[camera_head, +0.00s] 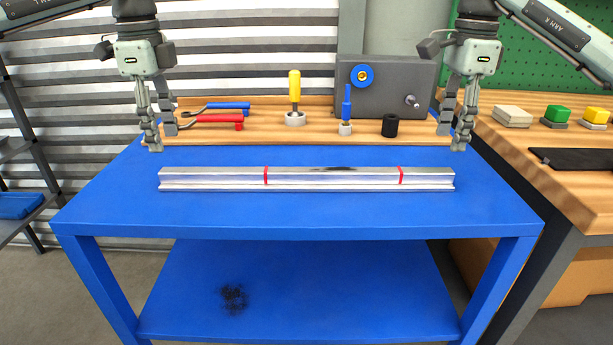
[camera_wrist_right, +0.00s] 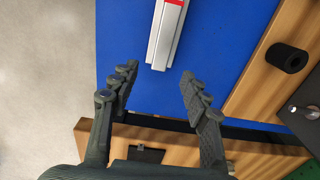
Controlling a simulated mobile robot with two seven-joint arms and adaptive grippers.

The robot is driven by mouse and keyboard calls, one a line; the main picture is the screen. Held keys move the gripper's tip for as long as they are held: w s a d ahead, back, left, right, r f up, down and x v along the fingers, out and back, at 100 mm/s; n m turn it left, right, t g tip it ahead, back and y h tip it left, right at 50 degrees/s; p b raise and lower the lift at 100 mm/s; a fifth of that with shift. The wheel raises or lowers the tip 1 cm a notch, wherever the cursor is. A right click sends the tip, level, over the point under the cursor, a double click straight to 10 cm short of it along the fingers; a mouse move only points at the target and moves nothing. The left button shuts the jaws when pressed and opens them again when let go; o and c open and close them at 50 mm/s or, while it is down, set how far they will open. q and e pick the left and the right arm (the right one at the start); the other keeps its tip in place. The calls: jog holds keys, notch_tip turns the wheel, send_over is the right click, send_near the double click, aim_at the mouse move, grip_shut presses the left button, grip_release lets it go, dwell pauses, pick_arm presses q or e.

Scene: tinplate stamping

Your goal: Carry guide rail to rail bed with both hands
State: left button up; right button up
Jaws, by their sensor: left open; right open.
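The guide rail (camera_head: 330,179) is a long silver bar with two red bands. It lies flat across the blue table, left to right. Its right end with one red band shows in the right wrist view (camera_wrist_right: 165,40). My left gripper (camera_head: 161,142) is open and empty, above the table near the rail's left end. My right gripper (camera_head: 451,141) is open and empty, above the table near the rail's right end. In the right wrist view, the open fingers (camera_wrist_right: 160,74) point towards that end without touching it. I cannot identify the rail bed in these views.
The blue table (camera_head: 300,218) is otherwise clear. Behind it, a wooden bench (camera_head: 270,133) holds red- and blue-handled tools (camera_head: 215,118), a yellow-handled tool (camera_head: 294,88), a black cylinder (camera_head: 390,125) and a grey box (camera_head: 390,95). Another wooden bench (camera_head: 560,185) stands at right.

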aim_at(173, 169)
pick_arm(q)
jog(key=shift+f, duration=3.95)
pick_arm(e)
jog(key=shift+w+f, duration=0.1)
jog(key=shift+f, duration=3.85)
pick_arm(q)
jog(key=shift+c, duration=0.4)
pick_arm(e)
jog(key=shift+c, duration=0.4)
pick_arm(q)
jog(key=shift+w, duration=0.1)
grip_shut()
pick_arm(e)
grip_shut()
pick_arm(q)
jog(key=shift+r, duration=0.15)
pick_arm(e)
jog(key=shift+r, duration=0.15)
